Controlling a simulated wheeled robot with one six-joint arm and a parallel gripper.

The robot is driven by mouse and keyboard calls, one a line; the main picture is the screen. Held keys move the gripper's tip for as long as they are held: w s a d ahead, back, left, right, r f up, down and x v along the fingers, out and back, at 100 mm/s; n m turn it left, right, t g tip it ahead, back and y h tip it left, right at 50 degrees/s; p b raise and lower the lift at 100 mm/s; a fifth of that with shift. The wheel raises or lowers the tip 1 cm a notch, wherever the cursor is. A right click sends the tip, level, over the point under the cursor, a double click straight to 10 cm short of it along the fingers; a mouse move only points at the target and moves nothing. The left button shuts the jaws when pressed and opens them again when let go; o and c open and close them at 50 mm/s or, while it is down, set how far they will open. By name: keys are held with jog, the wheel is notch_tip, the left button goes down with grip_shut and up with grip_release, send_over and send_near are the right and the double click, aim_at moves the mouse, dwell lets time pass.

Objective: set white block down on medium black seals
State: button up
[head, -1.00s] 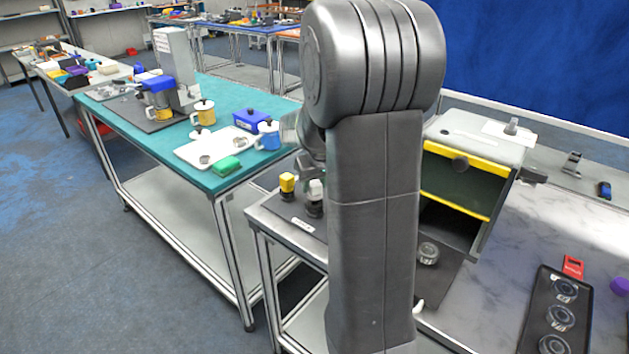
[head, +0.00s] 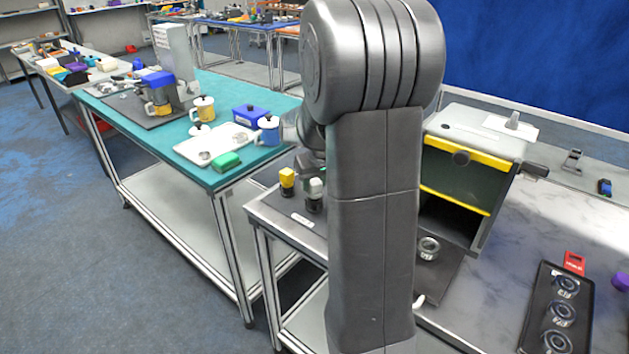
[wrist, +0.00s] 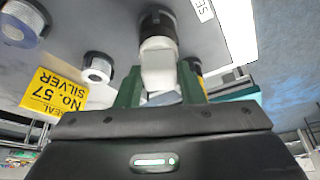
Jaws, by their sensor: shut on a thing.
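The white block (wrist: 158,66) is between the two green fingers of my gripper (wrist: 160,92), which is shut on it. Its far end meets the black seals (wrist: 158,25) in the wrist view, and no gap shows there. In the head view the white block (head: 316,186) stands upright over the black seals (head: 314,204) on the grey table. My arm hides most of my gripper in that view. Whether the block's full weight rests on the seals cannot be told.
A yellow block (head: 287,177) on a black piece stands just left. A yellow label card (wrist: 55,92) and ring-shaped seals (wrist: 97,68) lie nearby. An open cabinet (head: 465,165) and a black tray of rings (head: 540,310) stand to the right. A teal table (head: 225,182) is beyond.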

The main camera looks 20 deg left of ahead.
jog(key=shift+f+b, duration=0.6)
jog(key=shift+f, duration=0.15)
dwell(0.6)
jog(key=o, duration=1.5)
jog(key=shift+c, duration=0.2)
jog(key=shift+r, duration=0.1)
jog(key=shift+r+p, duration=2.7)
jog(key=shift+r, duration=1)
